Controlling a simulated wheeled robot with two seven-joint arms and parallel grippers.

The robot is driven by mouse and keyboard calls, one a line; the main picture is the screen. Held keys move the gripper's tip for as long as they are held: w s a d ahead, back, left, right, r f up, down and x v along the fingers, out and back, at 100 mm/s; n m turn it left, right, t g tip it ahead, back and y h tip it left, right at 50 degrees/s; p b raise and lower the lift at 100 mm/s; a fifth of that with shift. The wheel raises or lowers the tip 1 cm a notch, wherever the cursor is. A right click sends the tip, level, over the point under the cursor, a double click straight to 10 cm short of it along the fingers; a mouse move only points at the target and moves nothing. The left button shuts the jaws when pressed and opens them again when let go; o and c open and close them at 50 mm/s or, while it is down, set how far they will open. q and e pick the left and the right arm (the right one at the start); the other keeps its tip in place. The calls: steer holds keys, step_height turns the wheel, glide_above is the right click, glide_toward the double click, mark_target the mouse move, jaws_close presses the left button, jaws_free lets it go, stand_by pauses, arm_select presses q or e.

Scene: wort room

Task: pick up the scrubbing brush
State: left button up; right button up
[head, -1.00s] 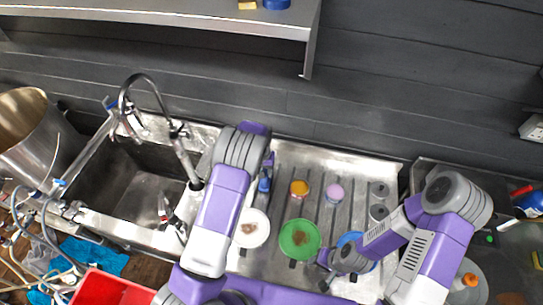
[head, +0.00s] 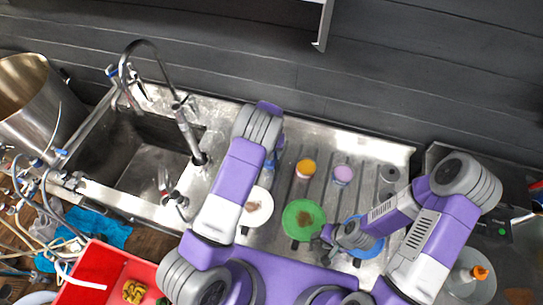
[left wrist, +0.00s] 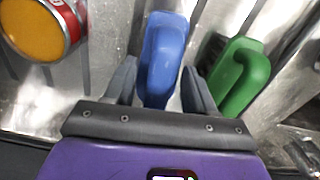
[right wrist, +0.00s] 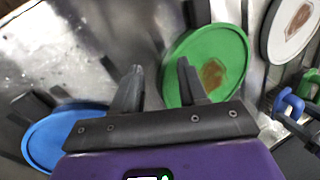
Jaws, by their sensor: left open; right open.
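A blue handle-like thing (left wrist: 163,60) stands on the ribbed steel drainboard in the left wrist view, between the spread fingers of my left gripper (left wrist: 158,68). I cannot see bristles, so I cannot tell whether it is the scrubbing brush. A green handle-like thing (left wrist: 240,75) is just right of the gripper. In the head view my left arm hides most of this spot; a bit of blue (head: 269,168) shows beside it. My right gripper (right wrist: 160,70) is open and empty above the drainboard, between the green plate (right wrist: 232,45) and the blue plate (right wrist: 45,135).
An orange-topped tin (head: 306,168) and a pink-topped one (head: 343,174) stand behind the plates. A white plate (head: 262,207) lies left of the green one. The sink (head: 130,165) with its tall tap is at left. A red crate (head: 85,292) is at front left.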

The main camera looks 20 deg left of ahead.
arm_select(q)
steer(key=shift+r, duration=0.1)
steer(key=shift+c, duration=0.3)
jaws_close()
step_height(320, 180, up, 10)
steer(key=p, duration=0.5)
arm_select(e)
step_height(320, 180, up, 5)
steer(key=shift+r, duration=0.2)
